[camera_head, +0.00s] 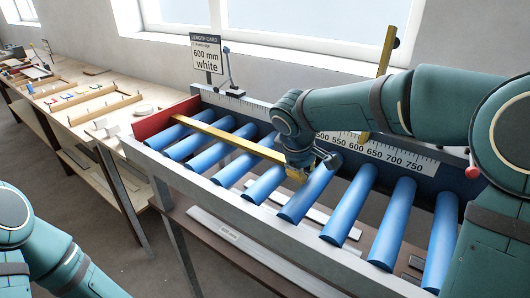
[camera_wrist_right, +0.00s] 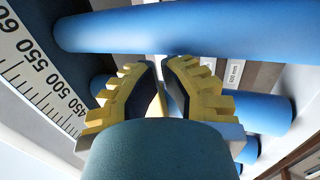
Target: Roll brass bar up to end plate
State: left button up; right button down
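The long yellow brass bar (camera_head: 228,136) lies across the blue rollers, along the left half of the conveyor. Its left end is close to the red end plate (camera_head: 165,119); I cannot tell whether they touch. My right gripper (camera_head: 298,172) is low over the rollers at the bar's right end. In the right wrist view, its yellow toothed fingers (camera_wrist_right: 165,72) are near each other with a narrow gap.
A scale (camera_head: 375,150) runs along the conveyor's back wall. A length card (camera_head: 206,54) reads 600 mm white. Pale profiles (camera_head: 225,235) lie on the shelf below. A wooden bench (camera_head: 75,95) stands left. The right-hand rollers are bare.

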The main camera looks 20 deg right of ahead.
dwell(0.7)
jog(key=shift+s+d, duration=0.45)
jog(key=shift+s, duration=0.15)
jog(key=shift+r, duration=0.1)
notch_tip(320, 180, up, 6)
jog(key=p, duration=0.5)
jog(key=shift+r, duration=0.2)
